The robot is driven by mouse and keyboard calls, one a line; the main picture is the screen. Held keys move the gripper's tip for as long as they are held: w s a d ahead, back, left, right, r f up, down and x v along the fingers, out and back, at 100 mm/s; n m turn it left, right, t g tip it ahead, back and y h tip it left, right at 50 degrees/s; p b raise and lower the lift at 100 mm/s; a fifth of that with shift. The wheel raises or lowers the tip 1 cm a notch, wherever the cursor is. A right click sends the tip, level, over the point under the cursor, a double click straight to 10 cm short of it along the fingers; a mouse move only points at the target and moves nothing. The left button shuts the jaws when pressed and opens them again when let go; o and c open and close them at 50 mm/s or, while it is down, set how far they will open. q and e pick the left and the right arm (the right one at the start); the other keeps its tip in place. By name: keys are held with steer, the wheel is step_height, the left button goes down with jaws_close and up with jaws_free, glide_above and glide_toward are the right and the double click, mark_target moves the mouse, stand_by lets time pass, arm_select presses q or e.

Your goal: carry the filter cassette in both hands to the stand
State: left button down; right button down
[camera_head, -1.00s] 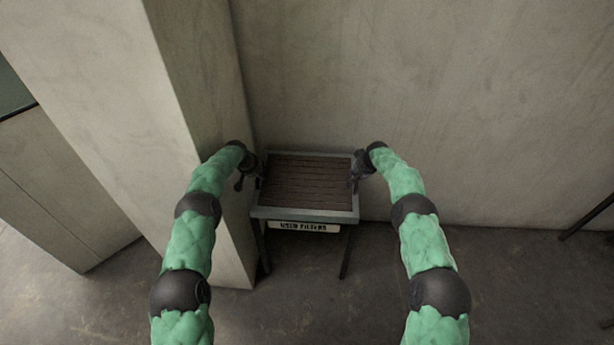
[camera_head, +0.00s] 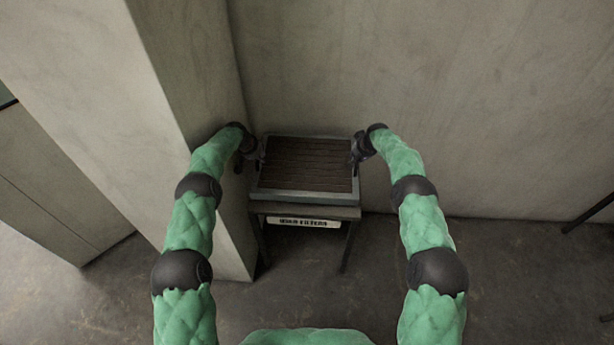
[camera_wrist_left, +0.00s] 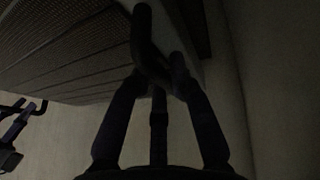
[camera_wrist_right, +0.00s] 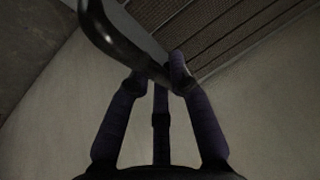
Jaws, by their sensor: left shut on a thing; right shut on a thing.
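The filter cassette (camera_head: 305,165) is a flat grey-framed panel with dark brown slats. In the head view it lies level between my two grippers, over the stand (camera_head: 258,211), a small dark-legged table labelled "USED FILTERS". I cannot tell whether the cassette touches the stand's top. My left gripper (camera_head: 258,157) is shut on the cassette's left side, at a dark curved handle (camera_wrist_left: 150,45) seen in the left wrist view. My right gripper (camera_head: 357,156) is shut on its right side, at a similar handle (camera_wrist_right: 115,40) in the right wrist view. The cassette covers most of the stand's top.
A pale wall (camera_head: 430,90) stands close behind the stand. A thick pale pillar (camera_head: 165,110) rises close on the left, near my left arm. The concrete floor (camera_head: 520,290) is open on the right, with a dark slanted bar (camera_head: 588,214) at the right edge.

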mark_target(261, 163)
arm_select(q)
steer(key=shift+w+r, duration=0.2)
arm_select(e)
steer(key=shift+w+r, duration=0.15)
